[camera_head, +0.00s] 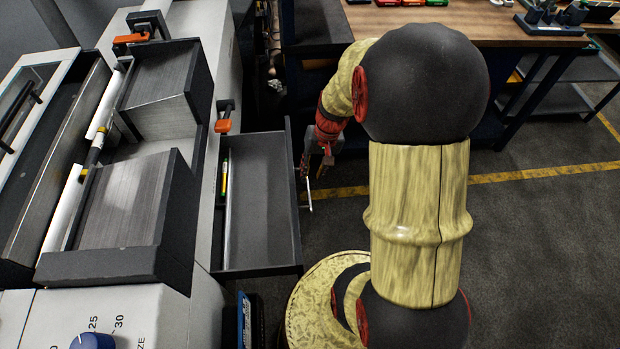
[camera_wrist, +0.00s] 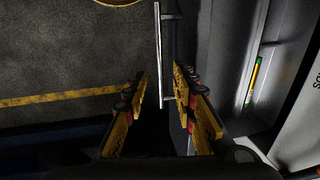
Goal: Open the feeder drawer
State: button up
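The feeder drawer (camera_head: 262,200) is a dark grey tray standing out from the machine's right side, with its inside exposed. In the wrist view its wall (camera_wrist: 215,50) is at the right. A thin metal bar handle (camera_wrist: 158,45) is on the drawer's outer face; it also shows in the head view (camera_head: 308,188). My gripper (camera_wrist: 159,82) is open, its two fingers on either side of the handle's near end. Neither finger clearly touches the bar. In the head view my gripper (camera_head: 318,166) is beside the drawer's outer face, partly hidden by my arm.
A green and yellow pen-like item (camera_head: 225,178) lies along the drawer's inner left side. The machine (camera_head: 150,310) fills the left. A wooden-topped workbench (camera_head: 450,25) stands at the back. The floor (camera_head: 550,250) at right is clear, with a yellow line.

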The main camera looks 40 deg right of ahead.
notch_tip(320, 180, up, 7)
jog(key=d, duration=0.1)
jog(key=shift+s, duration=0.45)
jog(key=shift+f, duration=0.1)
jog(key=s+a+r+n+t+h, duration=0.1)
jog(key=s+a+r+n+t, duration=0.1)
jog(key=a+r, duration=0.7)
jog(key=s+a+r+n+t, duration=0.2)
jog(key=s+a+r+n, duration=0.3)
jog(key=a+r, duration=0.4)
jog(key=shift+s+a+h, duration=0.35)
jog(key=shift+a+h, duration=0.05)
jog(key=shift+a, duration=0.5)
